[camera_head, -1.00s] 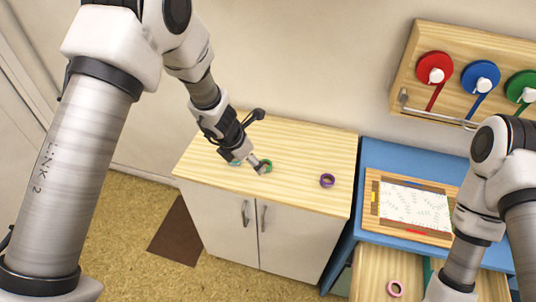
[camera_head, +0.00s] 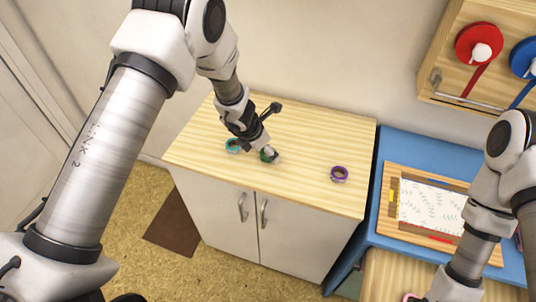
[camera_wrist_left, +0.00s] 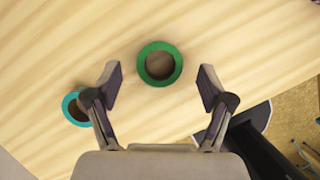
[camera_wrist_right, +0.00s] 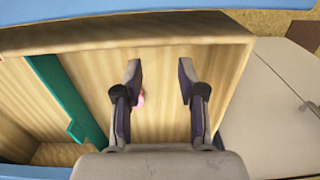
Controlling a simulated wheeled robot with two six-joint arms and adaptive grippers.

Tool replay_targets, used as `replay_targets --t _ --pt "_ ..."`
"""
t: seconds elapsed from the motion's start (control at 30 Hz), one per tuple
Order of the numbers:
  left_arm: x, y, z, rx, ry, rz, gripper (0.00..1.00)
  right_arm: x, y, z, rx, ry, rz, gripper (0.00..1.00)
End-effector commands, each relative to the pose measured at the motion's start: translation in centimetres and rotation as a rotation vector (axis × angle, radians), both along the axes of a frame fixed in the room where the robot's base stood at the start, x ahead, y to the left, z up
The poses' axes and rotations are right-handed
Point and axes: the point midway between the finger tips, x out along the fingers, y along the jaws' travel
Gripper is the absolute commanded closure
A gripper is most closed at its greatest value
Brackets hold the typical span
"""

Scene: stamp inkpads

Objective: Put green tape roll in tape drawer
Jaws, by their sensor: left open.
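The green tape roll (camera_head: 265,156) lies flat on the wooden cabinet top, partly hidden by my left gripper (camera_head: 271,155) in the head view. In the left wrist view the green roll (camera_wrist_left: 160,46) shows whole, between and slightly ahead of the fingertips of my open left gripper (camera_wrist_left: 161,78). No contact with the roll shows. An open wooden drawer (camera_head: 385,275) stands at the lower right, with a pink tape roll (camera_head: 408,297) at its cut-off edge. My right gripper (camera_wrist_right: 158,72) is open and empty above the drawer (camera_wrist_right: 160,105); its finger partly hides the pink roll (camera_wrist_right: 141,97).
A teal tape roll (camera_head: 232,145) lies close left of the green one. A purple roll (camera_head: 339,174) lies to the right on the cabinet top (camera_head: 300,135). A blue desk (camera_head: 400,150) with a framed patterned sheet adjoins it. A teal divider (camera_wrist_right: 75,105) runs inside the drawer.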

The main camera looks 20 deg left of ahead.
Motion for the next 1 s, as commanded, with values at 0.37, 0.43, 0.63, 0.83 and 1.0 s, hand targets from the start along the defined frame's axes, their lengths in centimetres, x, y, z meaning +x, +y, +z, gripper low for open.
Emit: replay_targets --t 0.37,0.43,0.63,0.83,1.0 --pt "0.5 -0.3 -1.2 0.000 -0.001 -0.001 0.40 0.0 0.0 0.1 0.000 0.000 0.000 0.60" --pt "0.5 -0.3 -1.2 0.000 -0.001 -0.001 0.65 0.0 0.0 0.1 0.000 0.000 0.000 0.60" --pt "0.5 -0.3 -1.2 0.000 -0.001 -0.001 0.72 0.0 0.0 0.1 0.000 0.000 0.000 0.60" --pt "0.5 -0.3 -0.7 0.000 -0.001 -0.002 0.72 0.0 0.0 0.3 0.000 0.000 0.000 0.60" --pt "0.5 -0.3 2.8 0.001 -0.004 -0.003 0.72 0.0 0.0 1.7 0.000 0.000 0.000 0.60"
